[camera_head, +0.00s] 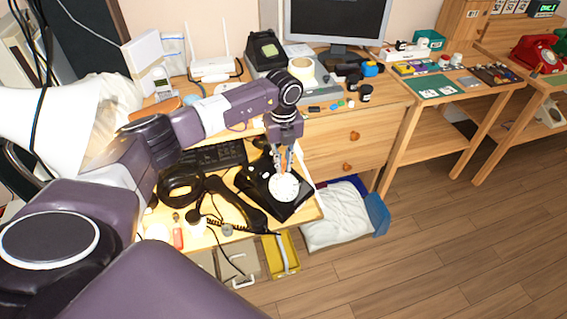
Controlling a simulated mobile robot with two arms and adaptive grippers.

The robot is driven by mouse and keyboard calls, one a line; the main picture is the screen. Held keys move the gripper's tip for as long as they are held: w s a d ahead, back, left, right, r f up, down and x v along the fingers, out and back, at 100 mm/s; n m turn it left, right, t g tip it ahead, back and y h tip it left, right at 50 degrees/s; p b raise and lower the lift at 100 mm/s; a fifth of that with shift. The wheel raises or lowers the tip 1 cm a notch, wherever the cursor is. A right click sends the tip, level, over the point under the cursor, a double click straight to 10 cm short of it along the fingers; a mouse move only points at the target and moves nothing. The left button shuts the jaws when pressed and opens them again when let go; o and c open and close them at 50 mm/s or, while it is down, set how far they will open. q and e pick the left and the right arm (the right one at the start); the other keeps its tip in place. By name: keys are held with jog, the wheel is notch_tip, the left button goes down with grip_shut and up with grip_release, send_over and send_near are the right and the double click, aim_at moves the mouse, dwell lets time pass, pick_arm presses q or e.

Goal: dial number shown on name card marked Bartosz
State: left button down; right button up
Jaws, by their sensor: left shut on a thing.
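A black phone (268,198) with a white round dial (285,187) sits near the front right corner of the desk. Its black handset (236,204) lies off to its left, with a coiled cord. My left gripper (283,172) points down over the upper edge of the dial. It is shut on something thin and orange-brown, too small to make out. Whether the tip touches the dial, I cannot tell. I cannot read any card marked Bartosz in this view. My right gripper is not in view.
A black keyboard (213,156) and a black ring-shaped thing (181,186) lie left of the phone. A monitor (336,20) and a white router (213,68) stand behind. A red phone (537,53) stands on the far right table. Open floor lies at the lower right.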

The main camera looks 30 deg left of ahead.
pick_arm(q)
jog(key=shift+a+f, duration=0.2)
jog(key=shift+f, duration=0.3)
dwell(0.4)
jog(key=shift+w+d+b, duration=0.1)
jog(key=shift+b, duration=0.2)
jog(key=shift+w+d+f, duration=0.15)
jog(key=shift+w+d, duration=0.2)
dwell(0.4)
jog(key=shift+w+d+f+b, duration=0.2)
jog(key=shift+w+d+b, duration=0.1)
jog(key=shift+d, duration=0.25)
jog(key=shift+s, duration=0.1)
